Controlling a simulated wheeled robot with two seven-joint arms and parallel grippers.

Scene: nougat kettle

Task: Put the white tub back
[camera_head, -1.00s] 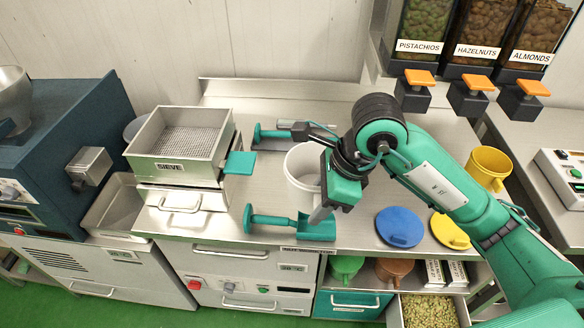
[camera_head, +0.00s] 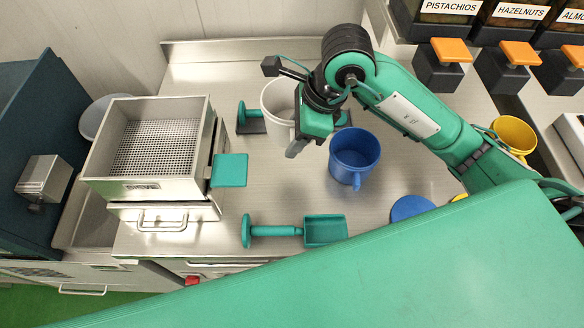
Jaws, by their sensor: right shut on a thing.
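The white tub (camera_head: 279,101) stands upright toward the back of the steel worktop (camera_head: 285,195), by the far green-handled tool (camera_head: 248,120). My right gripper (camera_head: 297,138) is shut on the tub's right side and covers part of it. I cannot tell whether the tub's base touches the worktop. My left gripper is not in view.
A blue tub (camera_head: 354,160) stands right of the white tub. A green scoop (camera_head: 300,231) lies in front, with a blue lid (camera_head: 411,208) to its right. The sieve box (camera_head: 150,150) is on the left, a yellow tub (camera_head: 514,137) far right. A large green arm part of mine covers the foreground.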

